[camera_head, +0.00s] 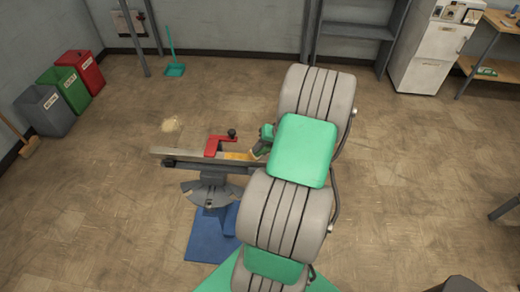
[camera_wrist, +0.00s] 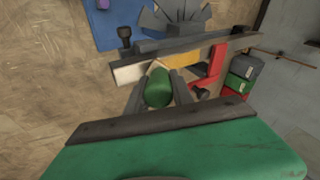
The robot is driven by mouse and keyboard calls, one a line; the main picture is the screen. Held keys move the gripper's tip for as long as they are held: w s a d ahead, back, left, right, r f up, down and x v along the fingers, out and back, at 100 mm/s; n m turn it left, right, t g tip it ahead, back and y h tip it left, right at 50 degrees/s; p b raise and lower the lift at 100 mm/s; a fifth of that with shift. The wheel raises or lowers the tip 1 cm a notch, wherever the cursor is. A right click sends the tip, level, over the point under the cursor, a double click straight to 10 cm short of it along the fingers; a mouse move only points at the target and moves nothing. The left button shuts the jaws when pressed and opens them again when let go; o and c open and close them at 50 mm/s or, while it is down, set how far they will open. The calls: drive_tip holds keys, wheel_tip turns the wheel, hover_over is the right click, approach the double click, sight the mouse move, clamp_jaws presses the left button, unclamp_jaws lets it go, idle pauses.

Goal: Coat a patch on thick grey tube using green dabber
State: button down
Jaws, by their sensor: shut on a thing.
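My gripper (camera_wrist: 158,90) is shut on the green dabber (camera_wrist: 158,87), whose rounded green body sits between the two dark fingers in the wrist view. The dabber's far tip is close to a pale bar that seems to be the thick grey tube (camera_head: 168,151). A yellow-orange section (camera_head: 238,156) shows along it, and also in the wrist view (camera_wrist: 207,52). Whether the dabber touches the tube cannot be told. In the head view my gripper (camera_head: 261,149) is at the tube's right end, partly hidden by my arm.
A red clamp (camera_head: 213,145) with a dark knob stands on the bar near the yellow section. Bins (camera_head: 65,85) stand at the left wall, a white fridge (camera_head: 430,55) at the back right. The floor between is mostly clear.

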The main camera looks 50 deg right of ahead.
drive_tip(key=shift+s+d, duration=0.5)
drive_tip(key=shift+s, duration=0.1)
drive_tip(key=shift+a, duration=0.1)
drive_tip(key=shift+w+a, duration=0.6)
drive_tip(key=shift+w, duration=0.2)
drive_tip(key=shift+w+a, duration=0.6)
drive_tip(key=shift+w, duration=0.15)
drive_tip(key=shift+r+p, duration=2.6)
drive_tip(key=shift+r, duration=1.4)
